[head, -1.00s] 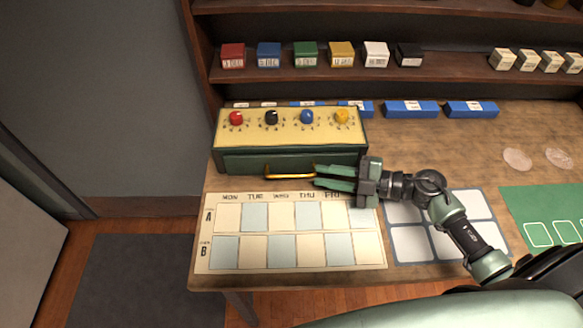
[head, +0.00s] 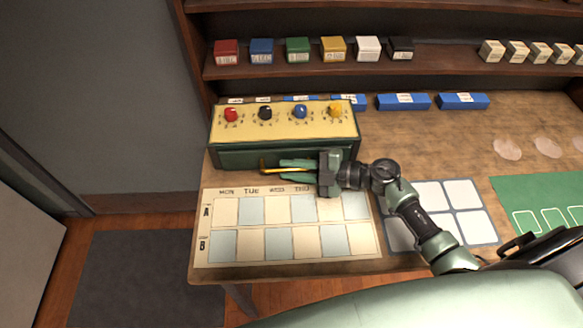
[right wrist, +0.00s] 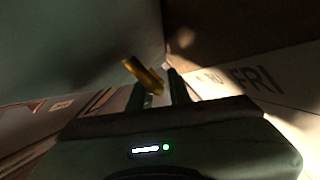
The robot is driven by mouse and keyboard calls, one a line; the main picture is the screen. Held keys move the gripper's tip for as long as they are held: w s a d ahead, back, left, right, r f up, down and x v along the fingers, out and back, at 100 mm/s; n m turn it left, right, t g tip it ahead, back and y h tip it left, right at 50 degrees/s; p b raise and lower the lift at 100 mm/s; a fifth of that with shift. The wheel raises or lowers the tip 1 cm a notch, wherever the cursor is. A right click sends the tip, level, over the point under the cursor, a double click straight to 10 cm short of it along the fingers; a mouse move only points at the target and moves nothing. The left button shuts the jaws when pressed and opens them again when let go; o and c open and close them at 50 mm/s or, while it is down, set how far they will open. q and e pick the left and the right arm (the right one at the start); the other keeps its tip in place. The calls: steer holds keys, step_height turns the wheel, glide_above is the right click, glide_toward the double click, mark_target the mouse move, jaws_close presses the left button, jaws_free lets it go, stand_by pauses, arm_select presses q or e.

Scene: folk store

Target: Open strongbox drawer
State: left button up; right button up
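The strongbox (head: 285,120) is a dark green box with a cream top, at the back left of the table in the head view. Its top carries red, black, blue and yellow knobs. Its green drawer front (head: 240,157) looks closed. A yellow bar handle (head: 268,170) sticks out in front. My right gripper (head: 288,171) comes from the right, with its open fingers on either side of the handle's right part. In the right wrist view the handle (right wrist: 144,76) shows at the fingertips, with a gap between the fingers. Whether they touch it, I cannot tell. My left gripper is out of view.
A cream weekday chart (head: 288,228) lies just in front of the strongbox, under the gripper. A white-squared mat (head: 465,195) and green mat (head: 540,190) lie to the right. Blue blocks (head: 403,101) stand behind. A shelf (head: 290,68) above holds several coloured boxes.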

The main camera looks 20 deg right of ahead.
jaws_close()
stand_by(1.1)
steer(key=shift+s, duration=0.1)
steer(key=s+p, duration=0.1)
steer(key=s, duration=0.1)
steer(key=s+a+p, duration=0.1)
steer(key=s+p, duration=0.1)
steer(key=s, duration=0.1)
steer(key=s+a+p, duration=0.1)
steer(key=s, duration=0.2)
steer(key=shift+s+a, duration=0.1)
steer(key=shift+a, duration=0.05)
steer(key=shift+o, duration=1)
jaws_free()
